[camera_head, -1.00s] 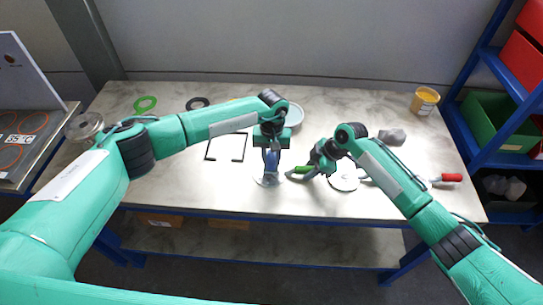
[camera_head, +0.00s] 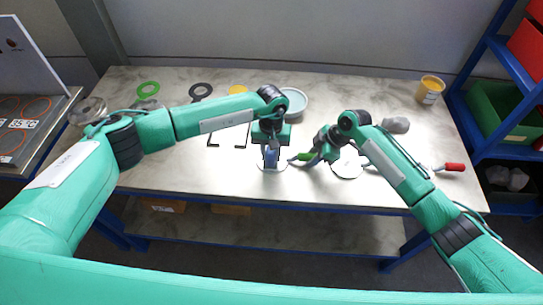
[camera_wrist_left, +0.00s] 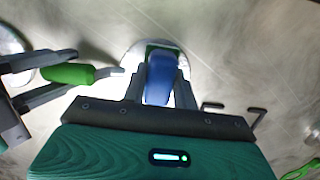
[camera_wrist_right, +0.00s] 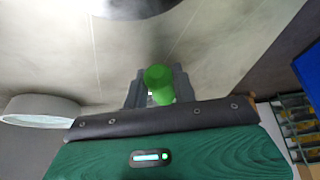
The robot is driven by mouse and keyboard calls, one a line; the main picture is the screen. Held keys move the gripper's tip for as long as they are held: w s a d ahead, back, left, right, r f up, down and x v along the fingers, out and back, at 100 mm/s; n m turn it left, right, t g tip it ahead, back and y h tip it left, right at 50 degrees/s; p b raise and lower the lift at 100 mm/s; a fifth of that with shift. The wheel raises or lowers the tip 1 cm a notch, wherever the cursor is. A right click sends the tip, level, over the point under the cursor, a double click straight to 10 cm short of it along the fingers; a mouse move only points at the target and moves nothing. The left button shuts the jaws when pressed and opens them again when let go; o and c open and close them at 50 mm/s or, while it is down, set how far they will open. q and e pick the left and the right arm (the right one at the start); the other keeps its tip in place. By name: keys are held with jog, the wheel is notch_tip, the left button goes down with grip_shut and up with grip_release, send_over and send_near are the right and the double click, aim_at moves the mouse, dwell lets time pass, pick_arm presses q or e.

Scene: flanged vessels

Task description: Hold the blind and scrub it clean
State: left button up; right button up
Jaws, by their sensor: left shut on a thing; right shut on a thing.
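My left gripper (camera_head: 271,154) is shut on a blue grip (camera_wrist_left: 160,78) and points down at the bench. A pale round disc (camera_wrist_left: 135,58), apparently the blind, shows under the blue grip in the left wrist view. In the head view the disc (camera_head: 272,168) is partly hidden by the gripper. My right gripper (camera_head: 318,155) is shut on a green handle (camera_wrist_right: 158,85) just right of the disc. The green handle (camera_wrist_left: 68,74) has a pale tip (camera_wrist_left: 117,72) close to the disc's edge; I cannot tell whether they touch. Any bristles are not clear.
Another pale disc (camera_head: 348,164) lies right of my right gripper. A red-handled tool (camera_head: 453,167), grey lump (camera_head: 396,125) and yellow tub (camera_head: 430,90) are at the right. A pale bowl (camera_head: 293,102), green ring (camera_head: 147,89) and dark ring (camera_head: 200,91) are at the back. The front bench is mostly clear.

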pick_arm(q)
jog(key=shift+w, duration=2.7)
jog(key=shift+s, duration=3.75)
jog(key=shift+r, duration=4.05)
pick_arm(e)
jog(key=o, duration=0.9)
jog(key=shift+o, duration=0.2)
jog(key=v, duration=1.2)
